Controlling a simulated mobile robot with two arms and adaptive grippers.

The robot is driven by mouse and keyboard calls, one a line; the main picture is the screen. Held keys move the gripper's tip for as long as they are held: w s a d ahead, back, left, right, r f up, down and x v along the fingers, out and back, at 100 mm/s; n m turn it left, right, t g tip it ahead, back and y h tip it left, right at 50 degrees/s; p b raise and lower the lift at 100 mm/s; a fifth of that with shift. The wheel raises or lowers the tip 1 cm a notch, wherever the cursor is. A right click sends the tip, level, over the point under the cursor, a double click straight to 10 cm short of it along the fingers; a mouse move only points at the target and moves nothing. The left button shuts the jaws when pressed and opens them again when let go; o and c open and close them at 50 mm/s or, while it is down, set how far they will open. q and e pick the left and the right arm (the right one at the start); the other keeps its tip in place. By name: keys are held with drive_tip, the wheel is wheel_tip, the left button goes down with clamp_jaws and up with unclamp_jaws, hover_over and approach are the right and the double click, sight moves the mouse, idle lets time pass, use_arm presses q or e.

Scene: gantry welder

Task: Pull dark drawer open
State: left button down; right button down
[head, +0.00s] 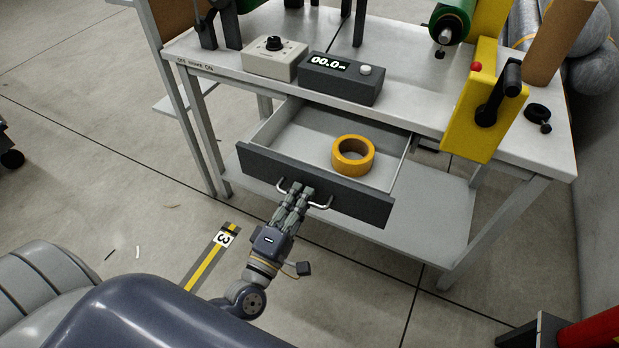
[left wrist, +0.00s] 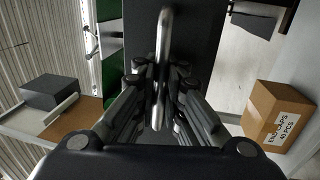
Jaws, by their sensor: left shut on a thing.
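The dark drawer (head: 262,172) stands pulled out from under the grey worktop in the head view, its light inside showing. A roll of yellow-orange tape (head: 353,155) lies in it. The drawer's pale bar handle (head: 319,205) is on its dark front. My left gripper (head: 302,191) is at the middle of the handle, shut on it. In the left wrist view the handle (left wrist: 164,45) runs between the fingers (left wrist: 158,90), with the dark drawer front (left wrist: 197,35) behind. My right gripper is not in view.
On the worktop (head: 225,66) above stand a beige dial box (head: 275,58), a dark display box (head: 341,77) and a yellow crank unit (head: 476,110). A lower shelf (head: 430,215) lies below the drawer. The floor in front is mostly clear. A cardboard box (left wrist: 276,115) shows in the left wrist view.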

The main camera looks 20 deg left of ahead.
use_arm(q)
drive_tip(key=shift+s+f, duration=0.15)
drive_tip(key=shift+s, duration=0.6)
drive_tip(key=c, duration=2)
unclamp_jaws()
drive_tip(key=s+f, duration=0.2)
drive_tip(key=s, duration=0.9)
drive_tip(key=shift+s+a+f, duration=0.15)
drive_tip(key=shift+s+a, duration=0.05)
drive_tip(key=shift+s, duration=0.15)
